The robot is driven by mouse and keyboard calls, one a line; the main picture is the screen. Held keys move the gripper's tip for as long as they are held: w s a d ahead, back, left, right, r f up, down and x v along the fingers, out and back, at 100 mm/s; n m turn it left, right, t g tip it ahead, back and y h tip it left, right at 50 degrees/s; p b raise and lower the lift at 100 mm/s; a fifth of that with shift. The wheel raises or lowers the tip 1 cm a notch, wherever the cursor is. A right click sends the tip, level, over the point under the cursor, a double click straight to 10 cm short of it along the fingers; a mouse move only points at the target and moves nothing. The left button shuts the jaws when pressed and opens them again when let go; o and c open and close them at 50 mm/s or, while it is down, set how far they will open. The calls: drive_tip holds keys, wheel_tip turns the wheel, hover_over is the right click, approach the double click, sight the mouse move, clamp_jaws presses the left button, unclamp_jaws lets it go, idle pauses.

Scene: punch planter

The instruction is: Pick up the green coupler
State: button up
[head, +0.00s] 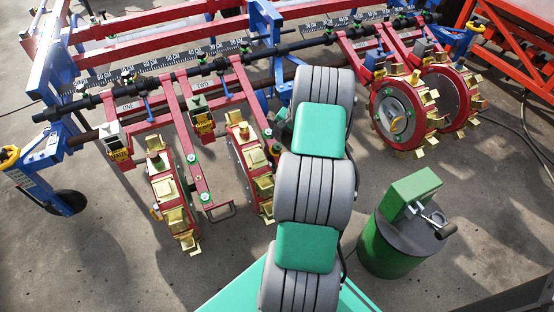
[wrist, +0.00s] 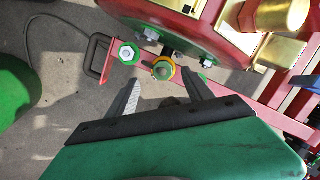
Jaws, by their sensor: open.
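A small green coupler with a yellow ring (wrist: 162,69) shows in the wrist view on the red frame, just ahead of my fingertips and roughly midway between them. The coupler's lower end is hard to make out. In the head view my arm hides most of my gripper.
A red wheel with brass blocks (wrist: 225,25) is close above the fingers, and a green-capped bolt (wrist: 127,53) sits to the left. A green cylinder with a dark top (head: 395,245) stands right of my arm. Open concrete floor (head: 110,270) lies at the lower left.

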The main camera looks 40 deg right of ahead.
sight(278, 145)
drive_tip(key=b+x, duration=0.2)
drive_tip(key=x, duration=0.5)
drive_tip(key=shift+w+f+b, duration=0.15)
drive_tip(key=shift+w+b, duration=0.15)
drive_tip(key=shift+b, duration=0.1)
drive_tip(key=shift+c, duration=0.4)
clamp_jaws()
